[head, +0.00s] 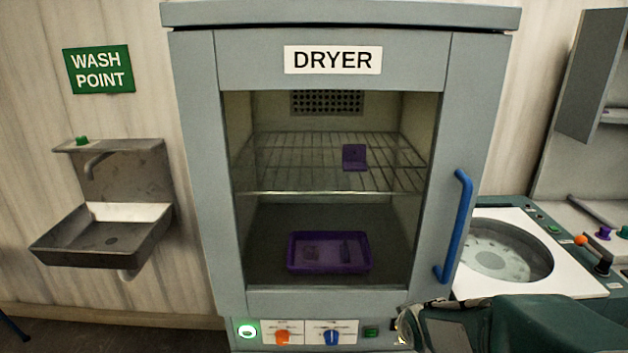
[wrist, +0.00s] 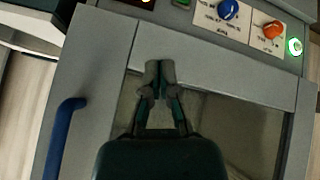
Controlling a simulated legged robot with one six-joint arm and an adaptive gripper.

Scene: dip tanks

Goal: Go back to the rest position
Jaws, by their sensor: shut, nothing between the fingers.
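My gripper (wrist: 160,75) is shut and empty in the wrist view. Its fingertips are together in front of the lower part of the dryer, which appears upside down there. In the head view my green arm crosses the lower right corner, in front of the dryer (head: 194,180). The dryer door looks shut, with its blue handle (head: 455,228) on the right; the handle also shows in the wrist view (wrist: 62,140). Behind the glass, a purple piece (head: 354,158) sits on the wire shelf. A purple tray (head: 330,268) with small pieces in it lies on the dryer floor.
Below the door are an orange knob (head: 283,337), a blue knob (head: 331,337) and a lit green-ringed button (head: 247,331). A metal sink (head: 105,235) hangs at left. A round basin (head: 505,250) in a white-topped unit stands at right, close to my arm.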

